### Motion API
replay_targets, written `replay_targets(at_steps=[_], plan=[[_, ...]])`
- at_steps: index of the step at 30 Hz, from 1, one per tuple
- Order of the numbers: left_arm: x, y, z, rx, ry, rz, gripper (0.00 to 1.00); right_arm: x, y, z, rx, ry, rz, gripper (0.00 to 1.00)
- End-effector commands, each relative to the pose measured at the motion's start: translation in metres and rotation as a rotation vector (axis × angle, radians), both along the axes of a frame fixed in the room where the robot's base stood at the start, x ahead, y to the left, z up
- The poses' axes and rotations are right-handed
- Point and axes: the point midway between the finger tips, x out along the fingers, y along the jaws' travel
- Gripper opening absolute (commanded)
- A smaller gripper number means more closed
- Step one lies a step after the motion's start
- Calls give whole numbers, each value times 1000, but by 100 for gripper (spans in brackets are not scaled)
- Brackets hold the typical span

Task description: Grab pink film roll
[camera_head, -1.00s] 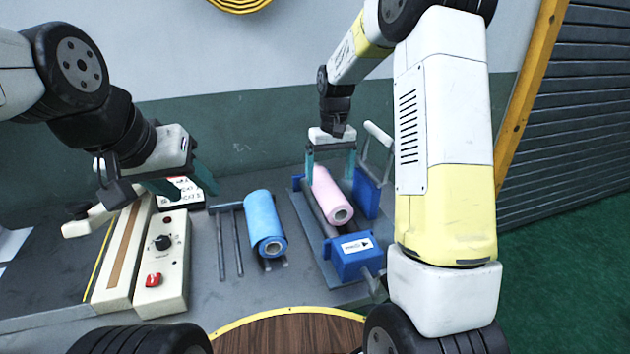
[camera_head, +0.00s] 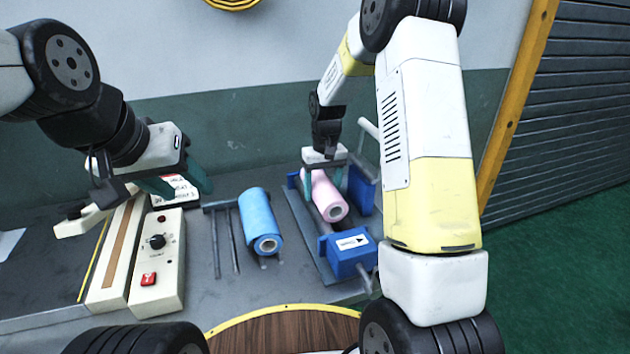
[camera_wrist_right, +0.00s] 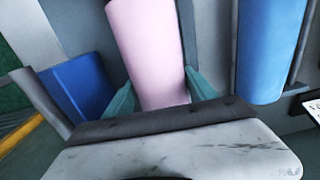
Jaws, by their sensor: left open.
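The pink film roll (camera_head: 328,198) lies in the right-hand rack (camera_head: 300,225) in the head view. It also fills the upper middle of the right wrist view (camera_wrist_right: 152,50). My right gripper (camera_head: 323,188) is down over the far part of the roll, one finger on each side. In the right wrist view its fingers (camera_wrist_right: 158,78) sit close against both sides of the roll, and it looks shut on it. The roll still lies low in the rack. My left gripper (camera_head: 178,187) is open and empty above the control box, left of the blue roll.
A blue film roll (camera_head: 260,220) lies on its own rack left of the pink one. Blue blocks (camera_head: 348,253) stand at the rack's ends and side. A beige control box (camera_head: 158,255) with a red switch stands at left. A round wooden top (camera_head: 280,330) is in front.

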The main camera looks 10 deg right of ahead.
Motion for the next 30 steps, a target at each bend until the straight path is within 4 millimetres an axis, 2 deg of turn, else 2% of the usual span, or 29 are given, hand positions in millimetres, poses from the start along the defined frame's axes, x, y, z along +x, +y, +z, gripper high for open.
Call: replay_targets(at_steps=[1, 6, 17, 27, 30], plan=[[0, 0, 0, 0, 0, 0, 50, 0, 0, 0, 0, 0, 0, 31], [0, 0, 0, 0, 0, 0, 50, 0, 0, 0, 0, 0, 0, 0], [0, 0, 0, 0, 0, 0, 50, 1, 0, 4, 1, -3, 0, 0], [0, 0, 0, 0, 0, 0, 50, 1, 0, 36, 1, -5, 0, 0], [0, 0, 0, 0, 0, 0, 50, -15, -1, 38, 0, -1, 1, 0]])
